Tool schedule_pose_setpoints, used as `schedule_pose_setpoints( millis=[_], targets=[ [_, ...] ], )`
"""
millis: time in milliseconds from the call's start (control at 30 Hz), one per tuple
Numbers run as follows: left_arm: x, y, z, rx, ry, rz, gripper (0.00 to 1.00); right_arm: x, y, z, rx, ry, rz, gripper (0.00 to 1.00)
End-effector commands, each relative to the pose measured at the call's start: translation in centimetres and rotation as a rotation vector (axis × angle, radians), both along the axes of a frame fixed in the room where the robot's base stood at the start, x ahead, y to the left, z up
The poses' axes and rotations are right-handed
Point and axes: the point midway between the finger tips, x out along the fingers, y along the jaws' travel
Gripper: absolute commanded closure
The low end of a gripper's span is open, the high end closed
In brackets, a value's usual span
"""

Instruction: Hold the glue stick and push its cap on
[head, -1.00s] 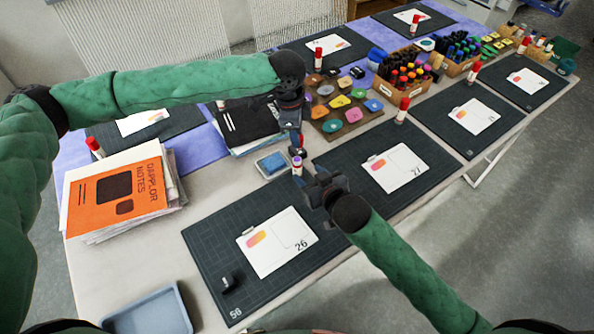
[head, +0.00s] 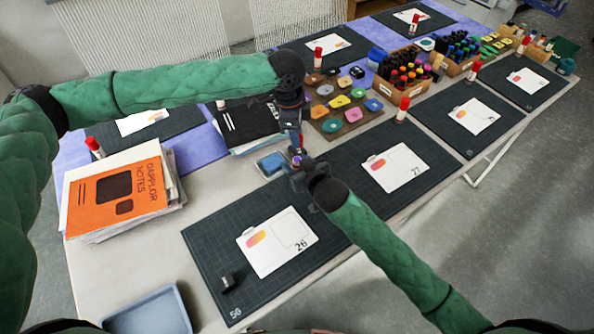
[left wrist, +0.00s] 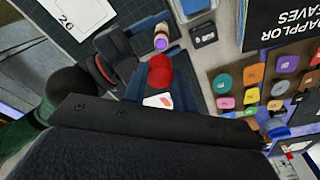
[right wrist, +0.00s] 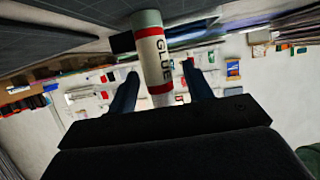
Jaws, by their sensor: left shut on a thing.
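My left gripper (left wrist: 164,85) is shut on the red cap (left wrist: 159,70), which also shows in the head view (head: 301,141). It hangs above the glue stick (right wrist: 153,55). The glue stick is white with red bands and GLUE lettering, uncapped and upright, and its purple top shows in the left wrist view (left wrist: 161,43). The cap and stick are apart. My right gripper (right wrist: 158,78) is open with a finger on each side of the stick, with gaps visible. In the head view the right gripper hides most of the stick.
A blue-grey pad box (head: 270,164) lies just behind the stick. Card 26 (head: 276,242) and a small black item (head: 228,281) lie on the front mat (head: 215,240). Notebooks (head: 115,200) are stacked left, and a paint-pad board (head: 350,126) is behind.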

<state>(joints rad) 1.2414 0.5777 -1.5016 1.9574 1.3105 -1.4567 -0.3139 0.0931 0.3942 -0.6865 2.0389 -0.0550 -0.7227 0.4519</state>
Motion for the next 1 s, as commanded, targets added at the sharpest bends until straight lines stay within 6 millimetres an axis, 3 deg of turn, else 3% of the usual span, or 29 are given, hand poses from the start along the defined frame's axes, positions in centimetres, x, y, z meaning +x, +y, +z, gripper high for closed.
schedule_pose_setpoints(
  millis=[33, 200, 267, 467, 800, 1000],
  targets=[
    [0.0, 0.0, 0.0, 0.0, 0.0, 0.0, 0.93, 0.0, 0.0, 0.0, 0.0, 0.0, 0.0, 0.59],
    [0.0, 0.0, 0.0, 0.0, 0.0, 0.0, 0.93, 0.0, 0.0, 0.0, 0.0, 0.0, 0.0, 0.92],
    [0.0, 0.0, 0.0, 0.0, 0.0, 0.0, 0.93, 0.0, 0.0, 0.0, 0.0, 0.0, 0.0, 1.0],
    [0.0, 0.0, -0.4, 0.001, 0.001, 0.0, 0.93, 0.0, 0.0, 0.0, 0.0, 0.0, 0.0, 1.0],
    [-0.1, 0.0, -4.2, 0.006, -0.001, 0.001, 0.93, 0.0, 0.0, 0.0, 0.0, 0.0, 0.0, 1.0],
    [0.0, 0.0, -4.9, 0.007, -0.005, 0.0, 0.93, 0.0, 0.0, 0.0, 0.0, 0.0, 0.0, 1.0]
  ],
)
